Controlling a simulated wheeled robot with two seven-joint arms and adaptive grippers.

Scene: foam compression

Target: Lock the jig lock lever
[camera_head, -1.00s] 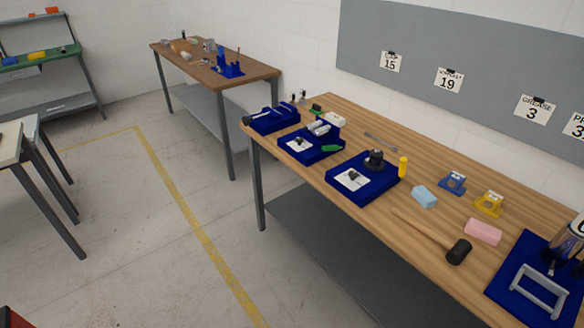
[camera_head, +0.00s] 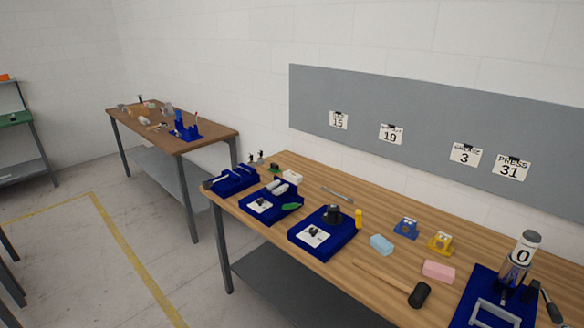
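At the lower right of the head view, a blue-based press jig (camera_head: 463,314) stands on the near wooden workbench (camera_head: 340,279), partly cut off by the bottom edge. It has a grey U-shaped frame (camera_head: 497,312) at the front and a clear cylinder (camera_head: 514,272) with a white top marked "0". A dark-handled lever (camera_head: 551,309) slants at its right side. I cannot tell whether this is the jig lock lever, or whether it is locked. Neither of my grippers is in view.
Blue fixtures (camera_head: 345,247) stand along the bench's left part. Blue foam (camera_head: 381,245), pink foam (camera_head: 438,271), a mallet (camera_head: 418,294), a blue bracket (camera_head: 405,228) and a yellow bracket (camera_head: 441,243) lie between them and the press. Another table (camera_head: 205,140) stands behind left; the floor between is clear.

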